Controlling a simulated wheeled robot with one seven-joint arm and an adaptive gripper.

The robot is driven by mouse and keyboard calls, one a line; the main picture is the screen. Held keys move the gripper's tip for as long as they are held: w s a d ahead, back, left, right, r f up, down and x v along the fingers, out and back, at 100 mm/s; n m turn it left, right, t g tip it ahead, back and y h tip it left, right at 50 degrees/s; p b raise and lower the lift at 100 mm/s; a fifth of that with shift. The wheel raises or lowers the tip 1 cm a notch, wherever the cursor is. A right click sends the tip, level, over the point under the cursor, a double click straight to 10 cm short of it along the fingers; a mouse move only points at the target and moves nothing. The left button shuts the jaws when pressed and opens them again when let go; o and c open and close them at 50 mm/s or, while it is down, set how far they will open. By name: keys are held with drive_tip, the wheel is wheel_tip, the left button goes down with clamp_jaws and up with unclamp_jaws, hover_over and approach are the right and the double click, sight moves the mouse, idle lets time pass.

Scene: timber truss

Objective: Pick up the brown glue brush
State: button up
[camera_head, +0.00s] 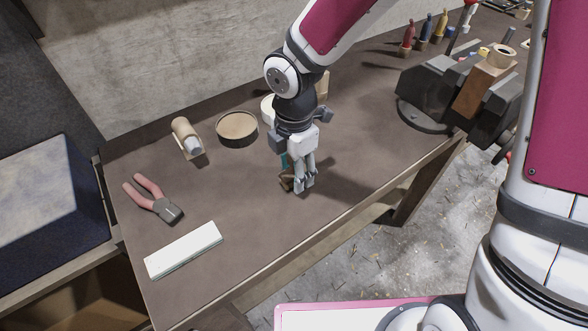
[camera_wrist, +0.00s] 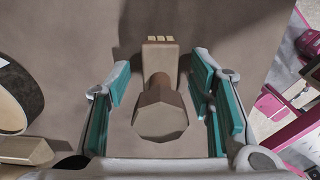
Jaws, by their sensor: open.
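A brown piece that looks like the glue brush (camera_wrist: 160,118) lies between my gripper's fingers in the wrist view. Its broad many-sided end faces the camera, and a narrow neck leads to a blocky end with small pale tips. In the head view only a small brown part (camera_head: 286,183) shows beside the fingers; the rest is hidden. My gripper (camera_head: 304,187) points down, low over the bench. In the wrist view (camera_wrist: 163,105) its teal-padded fingers stand apart on both sides of the brown piece, with visible gaps.
On the bench (camera_head: 235,190) are a round tin (camera_head: 237,128), a tan cylinder with a grey end (camera_head: 187,137), red-handled pliers (camera_head: 155,200) and a white block (camera_head: 184,250). A dark vise-like tool (camera_head: 455,90) and several bottles stand at right. The front edge is close to my gripper.

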drive_tip(key=shift+f, duration=0.2)
clamp_jaws()
